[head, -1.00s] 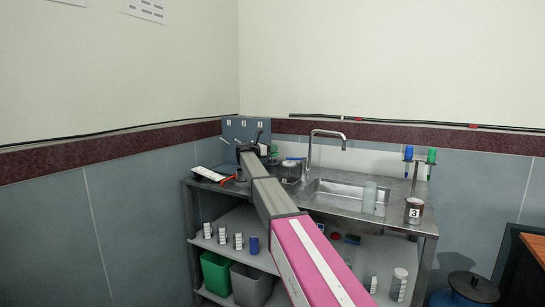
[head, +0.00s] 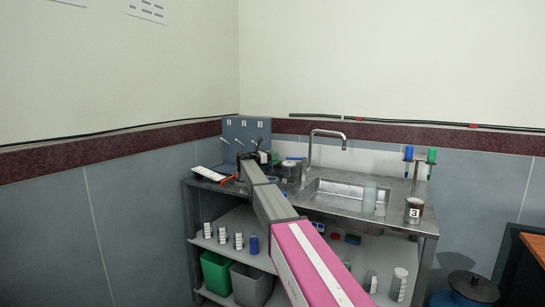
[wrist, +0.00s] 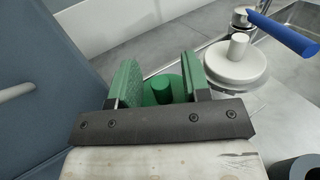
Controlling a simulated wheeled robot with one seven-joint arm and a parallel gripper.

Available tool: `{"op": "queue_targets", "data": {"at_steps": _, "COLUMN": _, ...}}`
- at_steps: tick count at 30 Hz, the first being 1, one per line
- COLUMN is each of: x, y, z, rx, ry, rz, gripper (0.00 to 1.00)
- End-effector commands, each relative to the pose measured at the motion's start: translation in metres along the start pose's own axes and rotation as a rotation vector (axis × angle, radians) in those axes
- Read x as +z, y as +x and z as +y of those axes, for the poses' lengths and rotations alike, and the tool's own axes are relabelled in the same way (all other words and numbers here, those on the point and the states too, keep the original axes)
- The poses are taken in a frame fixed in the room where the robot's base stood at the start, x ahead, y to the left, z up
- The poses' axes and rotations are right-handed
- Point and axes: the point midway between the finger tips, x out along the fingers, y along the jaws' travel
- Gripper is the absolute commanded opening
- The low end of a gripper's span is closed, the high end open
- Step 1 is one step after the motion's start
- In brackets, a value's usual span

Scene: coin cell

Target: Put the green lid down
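The green lid (wrist: 161,91), a disc with a round knob on top, is low between my fingertips in the wrist view. My gripper (wrist: 158,80) has green finger pads standing well apart on both sides of the knob, with a gap showing on the left. The fingers and the black gripper bar hide part of the lid, so I cannot tell exactly what it rests on. In the head view my arm reaches over the back left of the steel counter (head: 330,212), and a small green patch shows at the gripper; lid and fingers cannot be told apart there.
A white-lidded container (wrist: 236,66) stands just right of my gripper, with a blue-handled item (wrist: 285,36) behind it. A grey-blue panel (head: 247,130) rises close on the left. The sink (head: 345,195) lies farther right. A grey cylinder (wrist: 296,168) is near front right.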

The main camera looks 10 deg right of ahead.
Motion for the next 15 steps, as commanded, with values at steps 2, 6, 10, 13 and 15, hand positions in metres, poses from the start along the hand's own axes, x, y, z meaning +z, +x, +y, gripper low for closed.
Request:
{"op": "queue_targets", "data": {"at_steps": 2, "x": 0.000, "y": 0.000, "z": 0.000, "rx": 0.000, "ry": 0.000, "rz": 0.000, "gripper": 0.43}}
{"op": "queue_targets", "data": {"at_steps": 6, "x": 0.000, "y": 0.000, "z": 0.000, "rx": 0.000, "ry": 0.000, "rz": 0.000, "gripper": 0.43}}
{"op": "queue_targets", "data": {"at_steps": 10, "x": 0.007, "y": 0.000, "z": 0.000, "rx": 0.000, "ry": 0.000, "rz": 0.000, "gripper": 0.43}}
{"op": "queue_targets", "data": {"at_steps": 13, "x": 0.008, "y": -0.011, "z": 0.000, "rx": 0.002, "ry": -0.001, "rz": 0.000, "gripper": 0.43}}
{"op": "queue_targets", "data": {"at_steps": 15, "x": 0.008, "y": -0.025, "z": 0.000, "rx": 0.003, "ry": -0.001, "rz": 0.000, "gripper": 0.43}}
